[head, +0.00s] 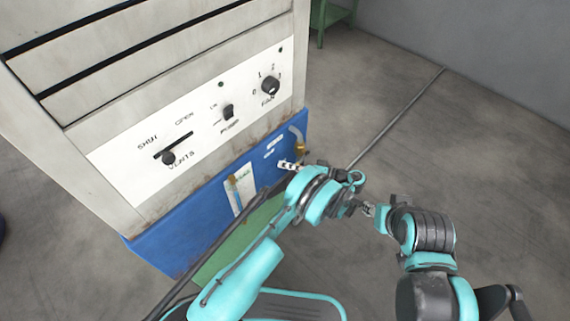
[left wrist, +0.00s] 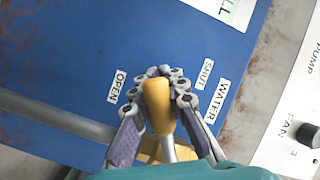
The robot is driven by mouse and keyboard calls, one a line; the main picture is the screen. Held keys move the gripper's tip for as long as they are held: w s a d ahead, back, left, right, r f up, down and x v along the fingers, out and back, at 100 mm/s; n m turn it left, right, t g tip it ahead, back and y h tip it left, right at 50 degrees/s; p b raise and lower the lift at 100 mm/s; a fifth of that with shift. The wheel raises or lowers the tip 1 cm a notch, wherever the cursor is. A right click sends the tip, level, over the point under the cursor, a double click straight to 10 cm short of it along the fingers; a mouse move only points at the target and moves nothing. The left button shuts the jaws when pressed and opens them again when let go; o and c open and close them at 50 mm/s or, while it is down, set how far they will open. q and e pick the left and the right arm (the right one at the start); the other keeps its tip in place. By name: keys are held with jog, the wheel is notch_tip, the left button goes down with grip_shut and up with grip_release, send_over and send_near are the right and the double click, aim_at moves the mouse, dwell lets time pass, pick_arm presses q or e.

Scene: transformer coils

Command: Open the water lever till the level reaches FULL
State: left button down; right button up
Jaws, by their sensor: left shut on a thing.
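The yellow water lever (left wrist: 158,105) is between the fingers of my left gripper (left wrist: 162,90) in the left wrist view. The gripper is shut on it. The lever points between the OPEN label (left wrist: 116,87) and the SHUT label (left wrist: 207,76). In the head view my left gripper (head: 289,165) is at the blue lower panel, beside a brass fitting (head: 300,148); the lever is hard to make out there. The white level gauge plate (head: 240,187) is on the blue panel, its reading too small to tell. My right gripper (head: 367,208) is off the panel, its jaws unclear.
Above the blue panel (head: 165,245) is a white control panel (head: 115,170) with a VENTS slider (head: 168,158), PUMP switch (head: 228,111) and FAN knob (head: 270,86). A pipe (head: 395,118) runs along the floor. Open floor lies to the right.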

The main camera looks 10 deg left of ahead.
pick_arm(q)
jog(key=shift+w+f+n, duration=0.1)
jog(key=shift+f+n, duration=0.1)
jog(key=shift+n, duration=0.1)
jog(key=c, duration=1.5)
grip_release()
jog(key=shift+r, duration=0.1)
